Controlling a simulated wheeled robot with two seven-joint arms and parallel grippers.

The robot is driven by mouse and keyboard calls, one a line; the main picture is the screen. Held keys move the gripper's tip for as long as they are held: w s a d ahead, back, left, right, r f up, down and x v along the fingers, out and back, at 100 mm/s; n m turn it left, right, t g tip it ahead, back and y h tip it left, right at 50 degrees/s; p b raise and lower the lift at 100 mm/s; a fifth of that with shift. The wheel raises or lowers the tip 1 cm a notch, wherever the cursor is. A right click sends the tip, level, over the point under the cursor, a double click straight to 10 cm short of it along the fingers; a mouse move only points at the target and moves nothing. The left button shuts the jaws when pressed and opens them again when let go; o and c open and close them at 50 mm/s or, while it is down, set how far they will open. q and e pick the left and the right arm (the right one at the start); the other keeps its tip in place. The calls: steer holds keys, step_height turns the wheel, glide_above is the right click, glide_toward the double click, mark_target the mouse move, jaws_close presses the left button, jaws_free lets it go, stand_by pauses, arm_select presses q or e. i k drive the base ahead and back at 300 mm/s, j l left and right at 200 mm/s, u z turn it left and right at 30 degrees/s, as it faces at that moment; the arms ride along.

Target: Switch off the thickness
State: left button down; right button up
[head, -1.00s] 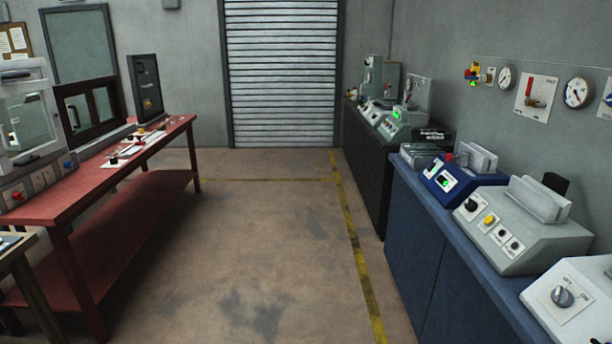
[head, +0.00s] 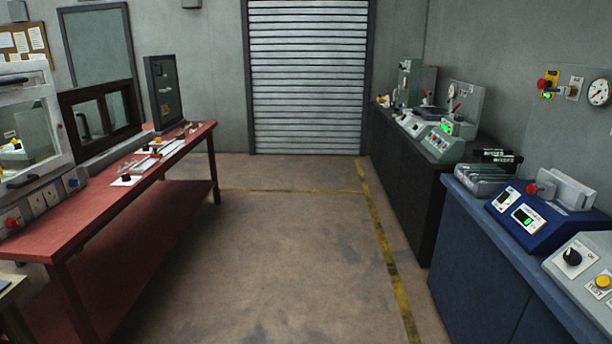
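No label that I can read for certain marks a thickness device. A blue device (head: 540,216) with a lit green display (head: 527,218), a dark rocker switch (head: 503,199) and a red knob (head: 533,188) sits on the blue cabinet at the right. Its lettering is too small to read. A green-grey device (head: 440,141) with a green display stands on the dark cabinet farther back. A light grey device (head: 592,270) with a black knob and a yellow button is cut off at the right edge. Neither gripper is in view.
The blue cabinet (head: 470,255) and dark cabinet (head: 408,190) line the right side. A red workbench (head: 75,230) with several devices stands at the left. The floor (head: 270,260) between is clear up to the roller shutter (head: 307,80). Gauges and switches hang on the right wall.

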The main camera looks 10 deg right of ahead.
mark_target(502, 198)
steer(key=i+z, duration=0.5)
steer(key=i, duration=0.25)
steer(key=i+j+z, duration=0.2)
steer(key=i+z, duration=0.3)
steer(key=i, duration=0.25)
steer(key=i+l+z, duration=0.15)
steer(key=i+z, duration=0.2)
steer(key=i+l+z, duration=0.1)
steer(key=i+z, duration=0.6)
steer(key=i+l+z, duration=0.15)
steer(key=i+l, duration=0.3)
steer(key=i, duration=0.05)
